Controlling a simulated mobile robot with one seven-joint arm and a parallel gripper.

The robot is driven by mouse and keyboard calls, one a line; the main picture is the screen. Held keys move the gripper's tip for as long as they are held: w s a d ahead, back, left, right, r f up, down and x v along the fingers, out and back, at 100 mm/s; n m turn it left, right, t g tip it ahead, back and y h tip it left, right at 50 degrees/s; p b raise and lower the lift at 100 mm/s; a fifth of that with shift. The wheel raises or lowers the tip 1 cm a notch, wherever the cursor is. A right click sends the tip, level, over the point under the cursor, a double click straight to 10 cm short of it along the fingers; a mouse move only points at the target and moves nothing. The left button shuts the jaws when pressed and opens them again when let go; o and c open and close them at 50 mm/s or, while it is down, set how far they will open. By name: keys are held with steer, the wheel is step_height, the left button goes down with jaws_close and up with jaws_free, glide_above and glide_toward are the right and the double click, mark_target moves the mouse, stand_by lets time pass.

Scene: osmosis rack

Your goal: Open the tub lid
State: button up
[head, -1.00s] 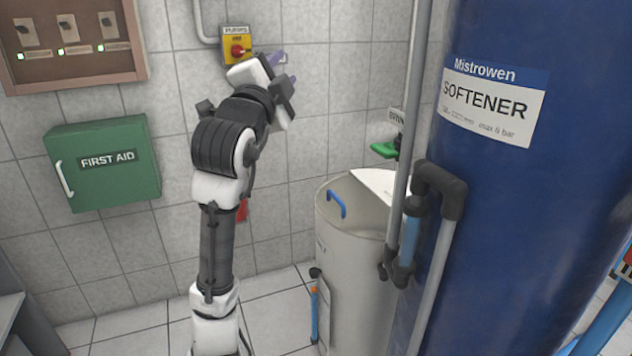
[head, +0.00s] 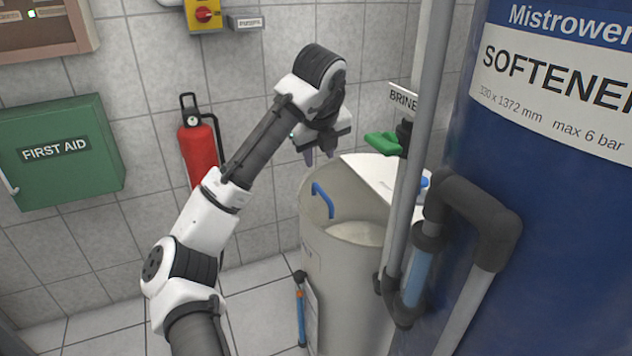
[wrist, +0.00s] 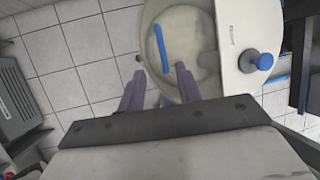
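The tub (head: 345,275) is a pale round container standing at the centre right, beside the blue softener tank. A blue bar handle (head: 322,200) shows at the left of its top; it also shows in the wrist view (wrist: 161,48). The pale inside of the tub shows around the handle, so the lid part there looks see-through, but I cannot tell its outline. A white panel (head: 372,180) covers the other side of the top. My gripper (head: 320,156) is above and behind the handle, pointing down. In the wrist view my gripper (wrist: 160,82) has its fingers apart, with nothing between them.
A vertical grey pipe (head: 417,130) and black elbow (head: 470,215) stand in front of the tub's right side. The blue softener tank (head: 540,200) fills the right. A green valve handle (head: 383,143) is behind the tub. A red extinguisher (head: 197,150) hangs on the wall.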

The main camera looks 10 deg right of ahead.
mark_target(320, 188)
steer(key=x, duration=1.2)
steer(key=shift+w+d+f, duration=0.1)
steer(key=shift+w+f, duration=0.05)
steer(key=shift+f, duration=0.2)
steer(key=shift+c, duration=0.2)
jaws_close()
